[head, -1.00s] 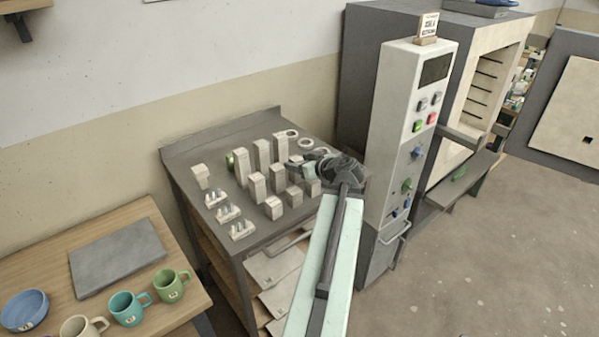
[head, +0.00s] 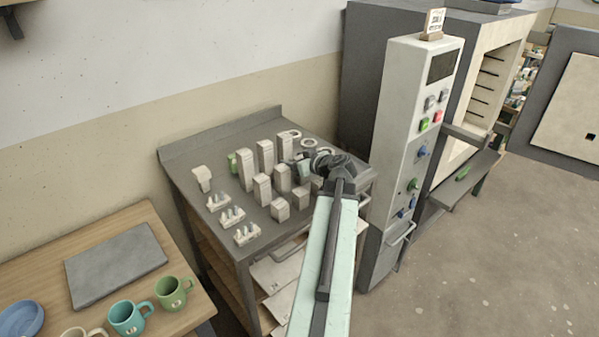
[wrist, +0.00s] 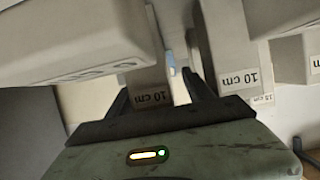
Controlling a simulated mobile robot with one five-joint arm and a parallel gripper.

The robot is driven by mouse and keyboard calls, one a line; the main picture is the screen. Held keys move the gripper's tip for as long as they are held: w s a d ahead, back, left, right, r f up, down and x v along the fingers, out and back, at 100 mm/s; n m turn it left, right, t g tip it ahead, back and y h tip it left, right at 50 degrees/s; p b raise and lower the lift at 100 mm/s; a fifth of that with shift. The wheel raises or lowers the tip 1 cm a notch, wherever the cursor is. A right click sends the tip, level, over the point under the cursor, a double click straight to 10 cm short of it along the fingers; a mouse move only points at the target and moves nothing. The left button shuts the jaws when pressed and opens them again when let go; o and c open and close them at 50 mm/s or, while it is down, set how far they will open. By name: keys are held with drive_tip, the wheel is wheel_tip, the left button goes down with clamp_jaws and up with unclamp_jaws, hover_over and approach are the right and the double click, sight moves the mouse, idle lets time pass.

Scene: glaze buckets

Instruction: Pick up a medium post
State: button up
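Pale medium posts stand in the middle row on the grey cart top, one at the left of that row (head: 262,189) and one beside it (head: 281,178). My gripper (head: 307,164) is low over the right end of that row and partly hides what stands there. In the wrist view, my gripper (wrist: 165,82) has its dark fingers apart. A post marked "10 cm" (wrist: 150,84) shows between and beyond them. Another "10 cm" post (wrist: 228,50) stands close to the right finger. I cannot tell whether either finger touches a post.
Taller posts (head: 244,170) stand behind, and short posts (head: 279,210) in front. White rings (head: 308,142) lie at the back right. Small pronged stands (head: 247,234) are at the left front. The kiln's control column (head: 409,150) rises close to the right of my arm.

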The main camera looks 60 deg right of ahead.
drive_tip(key=shift+s+d, duration=0.2)
drive_tip(key=shift+s, duration=0.05)
clamp_jaws()
wheel_tip(320, 180, up, 10)
drive_tip(key=p, duration=1)
